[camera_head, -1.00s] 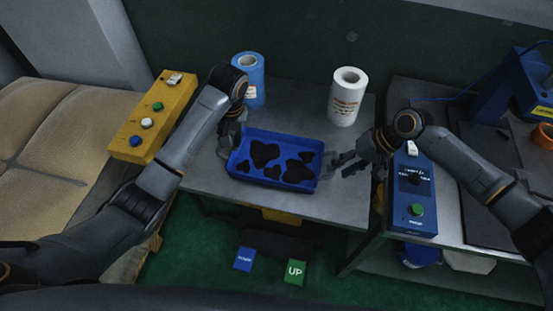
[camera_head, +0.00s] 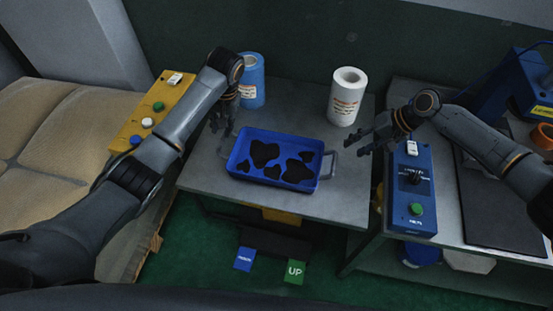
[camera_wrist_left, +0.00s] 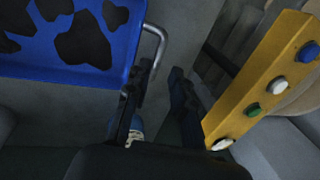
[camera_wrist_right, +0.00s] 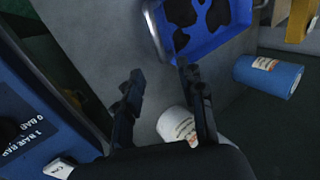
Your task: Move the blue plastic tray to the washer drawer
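The blue plastic tray (camera_head: 240,170) lies on the grey table, with several black patches in it. A metal handle (camera_head: 332,163) shows at its right end. In the left wrist view, the tray (camera_wrist_left: 70,68) and its metal handle (camera_wrist_left: 160,45) are at upper left. My left gripper (camera_head: 226,122) is open and empty, above the tray's left end. My right gripper (camera_head: 370,140) is open and empty, to the right of the tray and apart from its handle. In the right wrist view, the tray (camera_wrist_right: 222,42) lies beyond the fingers. I cannot make out the washer drawer.
A blue roll (camera_head: 252,80) and a white roll (camera_head: 345,100) stand at the table's back. A yellow button box (camera_head: 150,115) is at left. A blue control box (camera_head: 412,190) stands on the right bench (camera_head: 475,215). Blue and green signs (camera_head: 294,272) lie below the table.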

